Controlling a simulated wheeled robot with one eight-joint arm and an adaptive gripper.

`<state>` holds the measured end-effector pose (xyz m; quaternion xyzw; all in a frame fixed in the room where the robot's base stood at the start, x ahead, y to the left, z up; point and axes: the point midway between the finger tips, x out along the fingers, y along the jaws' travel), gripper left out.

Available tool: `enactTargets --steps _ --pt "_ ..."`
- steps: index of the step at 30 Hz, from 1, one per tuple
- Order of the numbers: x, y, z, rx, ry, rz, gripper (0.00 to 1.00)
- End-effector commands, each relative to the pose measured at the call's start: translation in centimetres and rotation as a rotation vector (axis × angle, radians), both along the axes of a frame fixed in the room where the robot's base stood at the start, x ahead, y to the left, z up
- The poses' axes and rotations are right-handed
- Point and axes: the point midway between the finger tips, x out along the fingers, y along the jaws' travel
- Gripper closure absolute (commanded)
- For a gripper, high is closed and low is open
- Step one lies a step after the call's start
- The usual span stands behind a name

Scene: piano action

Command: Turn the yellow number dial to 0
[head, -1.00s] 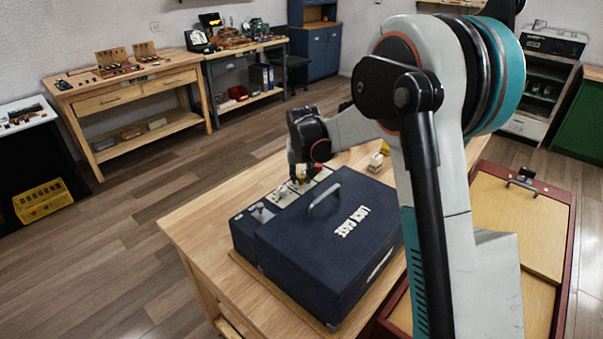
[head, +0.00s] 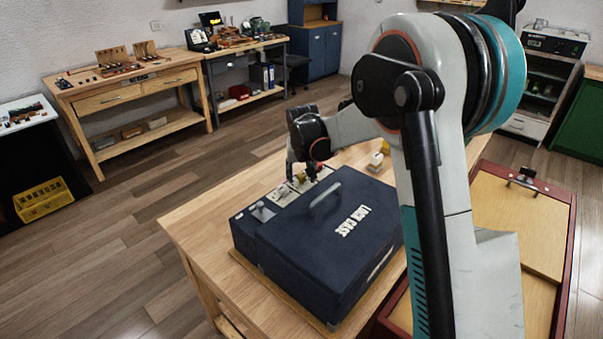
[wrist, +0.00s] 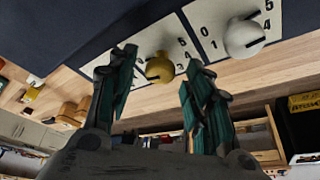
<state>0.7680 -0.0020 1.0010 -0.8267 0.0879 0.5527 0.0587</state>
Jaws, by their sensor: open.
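The navy lock case (head: 335,245) lies on the wooden table, with a pale dial panel (head: 285,196) along its far left side. In the head view my gripper (head: 302,172) is over the panel.
A white dial (wrist: 243,38) with its own digits sits right of the yellow one in the wrist view. The case's handle (head: 325,202) stands up from the lid. A small yellow-and-white object (head: 376,160) is on the table behind.

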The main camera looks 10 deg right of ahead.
Motion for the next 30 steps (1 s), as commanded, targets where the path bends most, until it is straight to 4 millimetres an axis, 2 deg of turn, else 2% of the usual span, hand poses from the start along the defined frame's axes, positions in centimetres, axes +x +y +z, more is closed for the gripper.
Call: enactTargets --steps 5,12,18,24,30 --pt "-0.8 0.2 1.8 0.0 0.0 0.001 0.54" --pt "-2.6 0.6 6.4 0.0 0.0 0.001 0.54" --pt "-3.8 0.9 9.4 0.0 0.0 0.001 0.54" --pt "-4.4 1.0 10.8 0.0 0.0 0.0 0.54" --pt "-4.4 1.0 10.9 0.0 0.0 0.0 0.54"
